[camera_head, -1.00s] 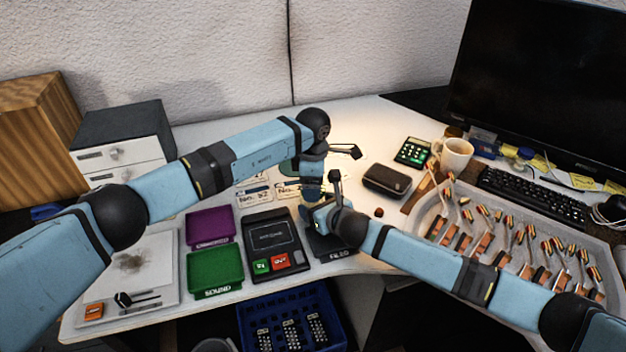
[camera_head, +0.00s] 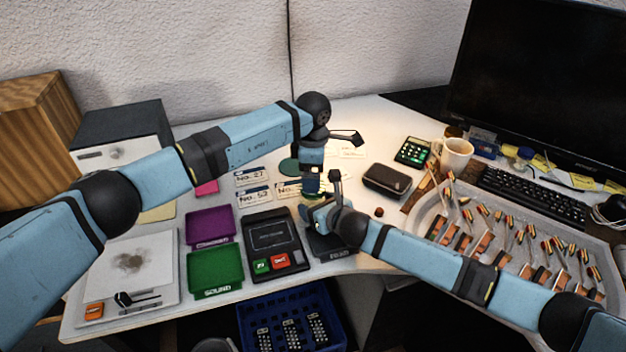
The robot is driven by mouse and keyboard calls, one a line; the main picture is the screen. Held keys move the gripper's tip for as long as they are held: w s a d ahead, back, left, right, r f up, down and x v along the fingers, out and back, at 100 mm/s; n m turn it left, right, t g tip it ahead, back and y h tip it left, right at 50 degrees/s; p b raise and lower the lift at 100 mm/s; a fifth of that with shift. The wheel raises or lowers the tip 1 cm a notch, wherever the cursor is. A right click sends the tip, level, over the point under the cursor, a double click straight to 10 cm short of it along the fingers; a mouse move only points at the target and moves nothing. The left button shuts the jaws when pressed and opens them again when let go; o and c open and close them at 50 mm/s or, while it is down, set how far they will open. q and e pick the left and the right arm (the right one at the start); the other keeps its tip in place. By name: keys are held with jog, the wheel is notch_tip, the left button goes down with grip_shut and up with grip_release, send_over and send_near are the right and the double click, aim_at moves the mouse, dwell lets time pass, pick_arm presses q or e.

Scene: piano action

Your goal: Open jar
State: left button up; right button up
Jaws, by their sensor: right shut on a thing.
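The jar (camera_head: 311,196) stands at the middle of the desk and is mostly hidden by my two grippers. Only a small amber part of it shows. My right gripper (camera_head: 316,212) reaches in from the right, low over the dark tray, and is shut on the jar. My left gripper (camera_head: 312,182) comes down from above, directly over the jar. Its fingertips are too small and covered to tell whether they are open or shut, or whether they touch a lid.
A black device with green and red buttons (camera_head: 272,236), a green tray (camera_head: 215,270) and a purple tray (camera_head: 209,226) lie left of the jar. A dark case (camera_head: 387,181), a mug (camera_head: 455,154) and a large parts tray (camera_head: 424,225) are to the right.

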jog(key=o, duration=1.7)
jog(key=shift+o, duration=0.2)
jog(key=shift+s, duration=0.1)
